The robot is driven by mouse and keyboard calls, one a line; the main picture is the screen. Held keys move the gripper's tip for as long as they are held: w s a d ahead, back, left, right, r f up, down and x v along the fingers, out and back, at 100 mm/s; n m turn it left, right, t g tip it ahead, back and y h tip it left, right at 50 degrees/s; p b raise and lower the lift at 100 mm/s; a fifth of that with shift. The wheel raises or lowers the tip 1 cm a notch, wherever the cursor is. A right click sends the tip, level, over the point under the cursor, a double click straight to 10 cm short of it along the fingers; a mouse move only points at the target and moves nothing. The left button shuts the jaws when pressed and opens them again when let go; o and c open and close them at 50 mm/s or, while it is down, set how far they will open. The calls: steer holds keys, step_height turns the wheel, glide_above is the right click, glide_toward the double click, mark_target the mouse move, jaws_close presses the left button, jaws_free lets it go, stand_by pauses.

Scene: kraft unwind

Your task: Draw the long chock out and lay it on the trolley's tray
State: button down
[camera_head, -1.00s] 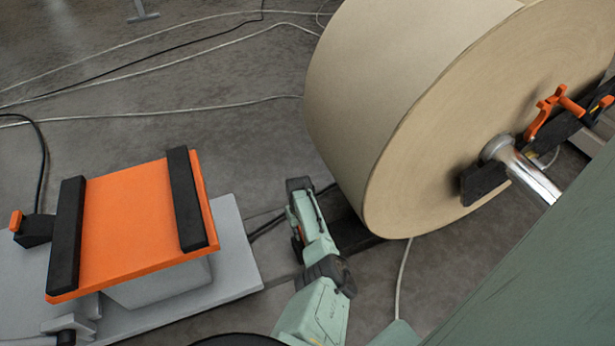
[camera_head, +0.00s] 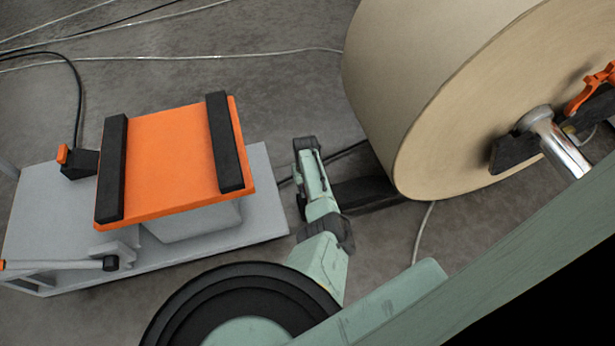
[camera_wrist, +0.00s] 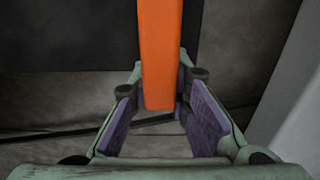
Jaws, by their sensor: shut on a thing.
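The long chock (camera_head: 368,193) is a dark bar on the floor side of the paper roll. Its right end lies at the roll's lower edge; I cannot tell if they touch. An upright orange handle (camera_wrist: 159,45) stands in front of a dark face in the wrist view. My gripper (camera_wrist: 160,90) is shut on this handle, with a purple-padded finger on either side. The trolley's orange tray (camera_head: 170,160), with two black side bars, is left of my arm and looks empty.
The big kraft roll (camera_head: 430,110) fills the upper right, on a metal shaft (camera_head: 558,148). The grey trolley base (camera_head: 268,215) comes close to my arm on the left. Cables (camera_head: 200,57) cross the floor behind.

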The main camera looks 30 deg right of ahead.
steer(key=c, duration=1.4)
jaws_free()
steer(key=shift+c, duration=0.2)
step_height(320, 180, up, 12)
